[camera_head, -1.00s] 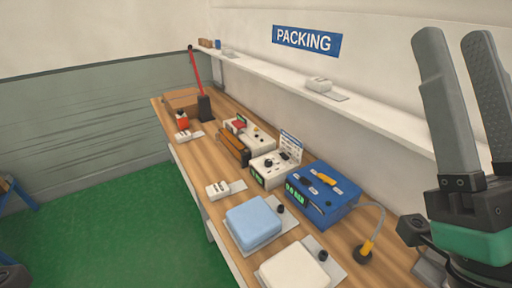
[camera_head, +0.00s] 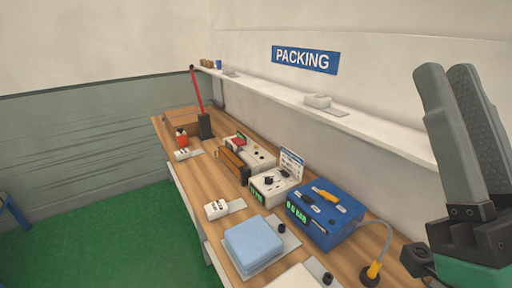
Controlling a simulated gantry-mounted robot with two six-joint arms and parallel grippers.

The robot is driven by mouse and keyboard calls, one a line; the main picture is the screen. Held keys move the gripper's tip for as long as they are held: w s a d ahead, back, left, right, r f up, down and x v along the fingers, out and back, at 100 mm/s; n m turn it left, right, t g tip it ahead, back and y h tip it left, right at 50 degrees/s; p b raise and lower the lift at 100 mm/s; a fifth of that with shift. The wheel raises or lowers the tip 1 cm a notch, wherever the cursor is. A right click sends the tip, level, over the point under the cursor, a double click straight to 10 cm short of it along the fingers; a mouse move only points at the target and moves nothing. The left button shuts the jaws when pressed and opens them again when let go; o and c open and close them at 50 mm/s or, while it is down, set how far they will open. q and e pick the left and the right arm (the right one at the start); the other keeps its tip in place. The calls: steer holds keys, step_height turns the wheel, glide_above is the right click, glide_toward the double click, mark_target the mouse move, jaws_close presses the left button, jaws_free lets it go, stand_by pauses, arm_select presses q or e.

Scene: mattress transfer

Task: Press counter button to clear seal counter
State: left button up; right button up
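A blue box device (camera_head: 335,226) with a green lit display, dark parts and a yellow handle on top stands on the wooden bench. Beside it to the left is a white box device (camera_head: 268,186) with a dark knob, a green display and a printed card behind it. Which one carries the counter button, I cannot tell; markings are too small. My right gripper (camera_head: 447,70) is at the right edge, raised with fingers pointing up, well apart from both devices. A narrow gap shows between its fingers, and it holds nothing visible. My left gripper is not in view.
A light-blue block (camera_head: 253,243) lies on a plate at the front, with a small white switch box (camera_head: 216,209) behind it. A cable with a yellow end (camera_head: 373,271) stands right of the blue device. A shelf (camera_head: 285,93) runs along the wall.

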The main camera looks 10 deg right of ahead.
jaws_close()
stand_by(1.4)
